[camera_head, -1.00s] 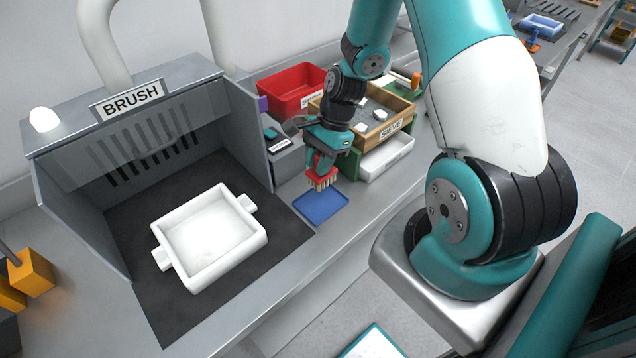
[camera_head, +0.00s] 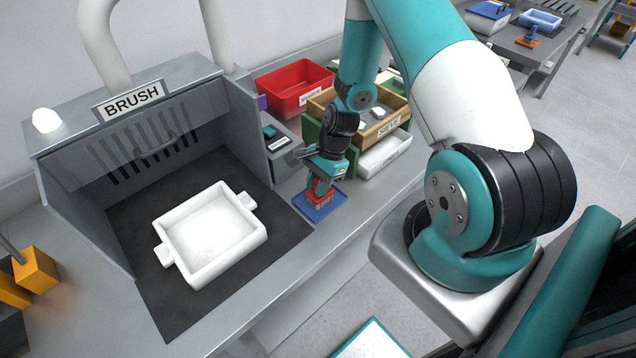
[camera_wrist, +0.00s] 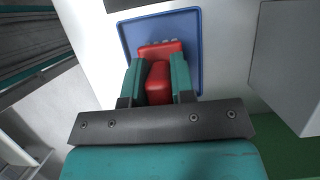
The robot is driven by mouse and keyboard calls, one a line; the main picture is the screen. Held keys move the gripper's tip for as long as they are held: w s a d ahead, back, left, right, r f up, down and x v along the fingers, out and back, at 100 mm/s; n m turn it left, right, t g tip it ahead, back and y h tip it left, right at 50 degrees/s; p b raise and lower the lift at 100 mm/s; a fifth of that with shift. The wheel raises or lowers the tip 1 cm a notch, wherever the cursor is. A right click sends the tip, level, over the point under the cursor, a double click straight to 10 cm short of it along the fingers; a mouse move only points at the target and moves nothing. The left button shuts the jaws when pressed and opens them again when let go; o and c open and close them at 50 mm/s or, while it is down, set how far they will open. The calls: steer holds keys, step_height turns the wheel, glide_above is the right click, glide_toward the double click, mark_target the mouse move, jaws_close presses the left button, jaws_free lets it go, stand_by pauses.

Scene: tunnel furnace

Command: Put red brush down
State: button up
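The red brush (camera_head: 320,203) is at the blue mat (camera_head: 334,207), bristles down, and looks to be on it or just above it. My gripper (camera_head: 319,186) is above the mat with its fingers on the brush's handle. In the wrist view, the two teal fingers of my gripper (camera_wrist: 158,80) are closed on both sides of the red brush (camera_wrist: 160,50). The blue mat (camera_wrist: 190,22) shows behind the brush there. Whether the bristles touch the mat is hard to tell.
A brush booth with a white tray (camera_head: 256,236) on a dark mat stands at the left. A red bin (camera_head: 294,88) and a wooden sieve box (camera_head: 398,104) stand behind my gripper. A white drawer-like tray (camera_head: 385,154) is to its right. The bench front strip is bare.

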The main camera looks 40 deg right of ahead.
steer(key=o, duration=0.4)
steer(key=shift+o, duration=0.2)
steer(key=b+v, duration=0.3)
steer(key=v, duration=0.9)
steer(key=a+r+n, duration=0.5)
steer(key=a+r, duration=0.2)
steer(key=s+a+r+n, duration=1.4)
steer(key=s+a+n, duration=0.2)
steer(key=n, duration=0.3)
steer(key=shift+s+a+r+n, duration=0.25)
steer(key=shift+a+n, duration=0.15)
steer(key=shift+a, duration=0.45)
